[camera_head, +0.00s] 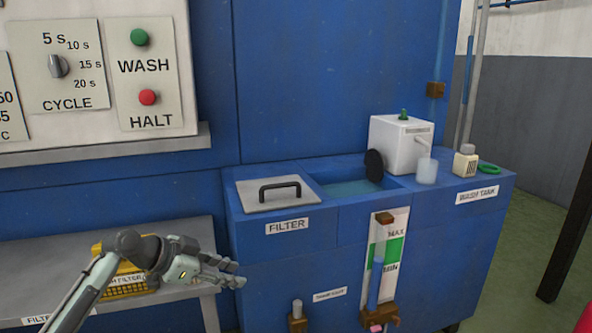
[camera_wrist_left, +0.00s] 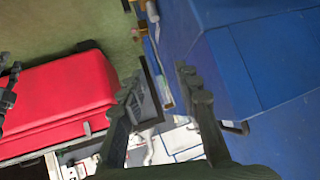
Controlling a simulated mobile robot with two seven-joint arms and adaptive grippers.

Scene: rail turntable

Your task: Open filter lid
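The filter lid (camera_head: 252,199) is a flat grey plate with a black bar handle (camera_head: 280,186). It lies closed on the left part of the blue wash tank's top, above the FILTER label (camera_head: 287,226). My left gripper (camera_head: 240,273) is in front of the tank's left front side, below the lid and apart from the handle. In the left wrist view my left gripper (camera_wrist_left: 158,84) has its two fingers spread with nothing between them. The lid cannot be made out in that view.
Right of the lid is an open water basin (camera_head: 350,188) with a black disc at its edge. A white box (camera_head: 400,140), a cup (camera_head: 427,171) and a small bottle (camera_head: 465,162) stand behind. A grey bench (camera_head: 185,240) holds a yellow basket (camera_head: 125,284) at left.

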